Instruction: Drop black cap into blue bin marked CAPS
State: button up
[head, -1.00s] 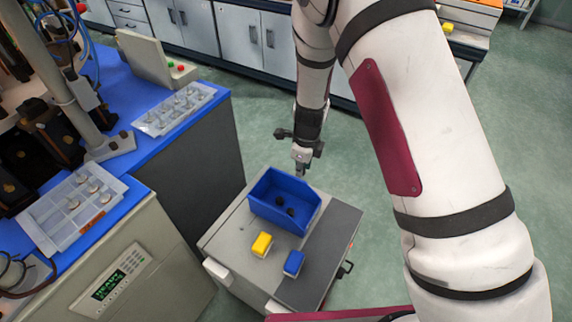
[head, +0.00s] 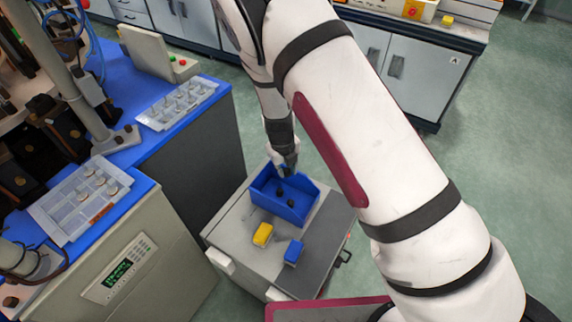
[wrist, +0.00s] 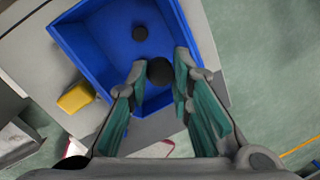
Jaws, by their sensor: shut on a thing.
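The blue bin (head: 300,212) is an open box on a grey cart; no CAPS marking is legible. My gripper (head: 290,168) is over the bin's back part, pointing down. In the wrist view my gripper (wrist: 160,66) is shut on a round black cap (wrist: 160,73), held between the fingertips above the bin. A smaller-looking black cap (wrist: 139,33) lies on the bin floor beyond. The held cap is hard to make out in the head view.
A yellow block (head: 262,234) and a small blue block (head: 293,252) sit on the grey cart (head: 232,237) in front of the bin. A blue-topped bench with clear trays (head: 60,235) stands to the left. Green floor is open to the right.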

aim_at(286, 171)
jog(key=shift+f+b, duration=0.9)
jog(key=shift+f, duration=0.9)
jog(key=o, duration=0.9)
jog(key=shift+c, duration=0.2)
jog(key=shift+r, duration=0.1)
notch_tip(286, 171, up, 12)
jog(key=s, duration=0.2)
jog(key=shift+a, duration=0.45)
